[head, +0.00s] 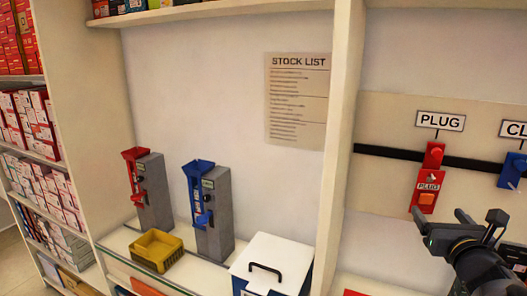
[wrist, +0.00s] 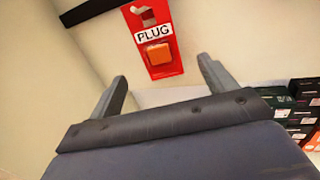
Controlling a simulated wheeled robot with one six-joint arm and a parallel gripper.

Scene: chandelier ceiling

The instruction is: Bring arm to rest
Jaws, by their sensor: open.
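My gripper (head: 482,219) is in the lower right of the head view, in front of the right-hand wall bay. It is raised and apart from the red plug device (head: 425,196) on the wall to its upper left. In the wrist view my gripper (wrist: 162,88) shows two grey fingers spread wide with nothing between them. The red plug plate with its orange button (wrist: 158,53) is beyond the fingertips, slightly above the gap. My arm is partly cut off by the right edge of the head view.
A red dispenser (head: 149,190) and a blue dispenser (head: 208,209) stand on the left shelf. A yellow tray (head: 156,250) and a white lidded box (head: 272,256) are near them. A blue wall device (head: 513,170) is at the right edge. Stacked boxes (wrist: 300,115) show in the wrist view.

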